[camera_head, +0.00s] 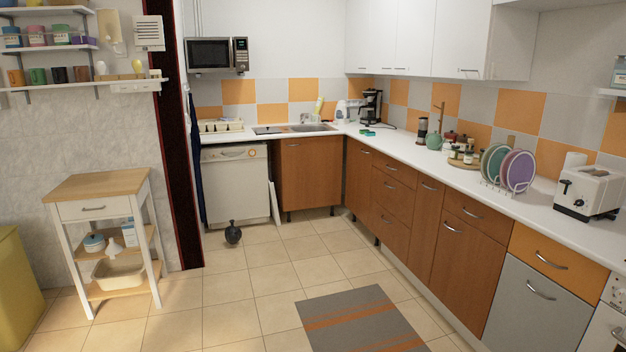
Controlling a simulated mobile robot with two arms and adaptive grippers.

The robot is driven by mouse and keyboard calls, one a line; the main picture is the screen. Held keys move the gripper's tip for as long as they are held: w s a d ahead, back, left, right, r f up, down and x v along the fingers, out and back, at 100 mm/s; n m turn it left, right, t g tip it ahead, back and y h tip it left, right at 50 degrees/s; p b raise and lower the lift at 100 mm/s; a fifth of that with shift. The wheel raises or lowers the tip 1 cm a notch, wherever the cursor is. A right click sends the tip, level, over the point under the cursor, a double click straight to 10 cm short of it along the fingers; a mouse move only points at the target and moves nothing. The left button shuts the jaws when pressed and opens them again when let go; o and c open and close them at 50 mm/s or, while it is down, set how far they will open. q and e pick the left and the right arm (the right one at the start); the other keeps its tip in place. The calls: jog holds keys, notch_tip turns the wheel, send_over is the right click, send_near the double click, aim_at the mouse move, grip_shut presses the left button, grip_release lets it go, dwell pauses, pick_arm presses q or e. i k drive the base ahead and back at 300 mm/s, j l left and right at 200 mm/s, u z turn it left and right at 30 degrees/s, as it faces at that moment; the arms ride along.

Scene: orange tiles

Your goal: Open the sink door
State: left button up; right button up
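The sink (308,127) is set in the white counter at the back of the kitchen. The brown sink door (309,175) is on the cabinet below it, right of the white dishwasher. It looks shut, its front flush under the counter edge. A small handle near its top left is hard to make out. Neither of my grippers shows in the head view.
A dark round vase (233,233) stands on the floor in front of the dishwasher (235,187). A wooden-topped cart (97,184) stands at left. A striped rug (361,320) lies in front. Brown cabinets (392,197) line the right side. Tiled floor between is clear.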

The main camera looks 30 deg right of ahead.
aim_at(312, 167)
jog(key=i+l+z, duration=0.3)
jog(key=i, duration=0.25)
jog(key=i+l+z, duration=0.15)
jog(key=i+z, duration=0.15)
jog(key=i, duration=0.2)
jog(key=i+z, duration=0.25)
jog(key=i, duration=3)
jog(key=l+z, duration=0.05)
jog(key=l, duration=0.1)
